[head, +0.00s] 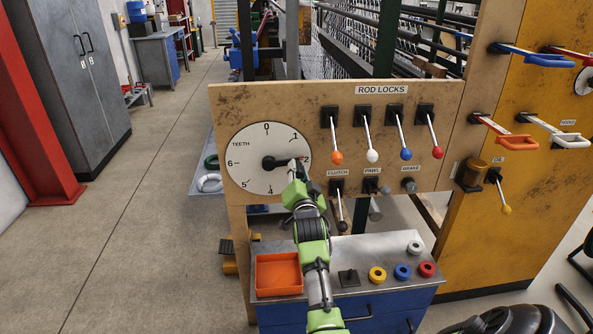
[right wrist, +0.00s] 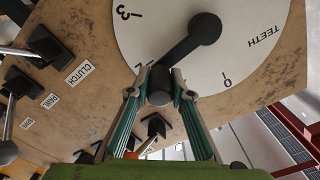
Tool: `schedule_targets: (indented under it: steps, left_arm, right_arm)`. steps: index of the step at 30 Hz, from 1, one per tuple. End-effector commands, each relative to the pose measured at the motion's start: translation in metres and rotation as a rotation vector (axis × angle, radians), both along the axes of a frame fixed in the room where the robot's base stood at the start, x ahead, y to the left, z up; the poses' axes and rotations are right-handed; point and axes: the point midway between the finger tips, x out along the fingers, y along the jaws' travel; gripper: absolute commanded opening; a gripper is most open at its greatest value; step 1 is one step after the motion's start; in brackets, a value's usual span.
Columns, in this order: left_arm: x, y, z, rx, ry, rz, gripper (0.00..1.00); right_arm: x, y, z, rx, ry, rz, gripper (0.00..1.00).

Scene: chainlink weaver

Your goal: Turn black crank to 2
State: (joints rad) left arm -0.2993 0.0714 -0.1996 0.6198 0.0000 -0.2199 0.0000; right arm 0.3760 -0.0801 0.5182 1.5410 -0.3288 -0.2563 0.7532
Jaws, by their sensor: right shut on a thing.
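The black crank (head: 270,163) sits at the centre of a white round dial (head: 247,147) marked TEETH. In the head view its arm points right, towards the 2, which is partly covered by my gripper. My right gripper (head: 297,170) is at the crank's outer end. In the right wrist view, the crank (right wrist: 188,46) runs from its hub to a dark knob, and the right gripper's fingers (right wrist: 160,88) are shut on that knob. My left gripper is not in view.
Rod lock levers (head: 367,130) stand right of the dial, above the clutch lever (head: 339,200). Below is a blue cabinet with an orange tray (head: 279,274) and several coloured rings (head: 402,272). The floor (head: 140,220) at left is largely clear.

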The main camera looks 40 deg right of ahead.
Motion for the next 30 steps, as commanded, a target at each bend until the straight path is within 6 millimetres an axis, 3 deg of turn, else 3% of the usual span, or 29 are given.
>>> schedule_targets:
  steps: [22, 23, 24, 25, 30]
  left_arm:
    - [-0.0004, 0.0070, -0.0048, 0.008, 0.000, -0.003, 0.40]
    - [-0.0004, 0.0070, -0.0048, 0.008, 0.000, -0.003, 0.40]
    - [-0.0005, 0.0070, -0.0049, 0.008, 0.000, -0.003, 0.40]
    - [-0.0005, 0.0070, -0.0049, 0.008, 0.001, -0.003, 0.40]
    - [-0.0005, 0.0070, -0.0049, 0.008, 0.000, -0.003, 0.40]
  right_arm:
    - [0.0004, 0.0005, -0.0099, 0.088, -0.049, 0.001, 0.00]
    - [0.0004, 0.0005, -0.0099, 0.088, -0.049, 0.001, 0.23]
    - [0.0004, 0.0005, -0.0099, 0.088, -0.050, 0.002, 0.33]
    - [0.0004, 0.0004, -0.0099, 0.088, -0.050, 0.002, 0.37]
    - [0.0003, 0.0002, -0.0094, 0.088, -0.050, 0.001, 0.37]
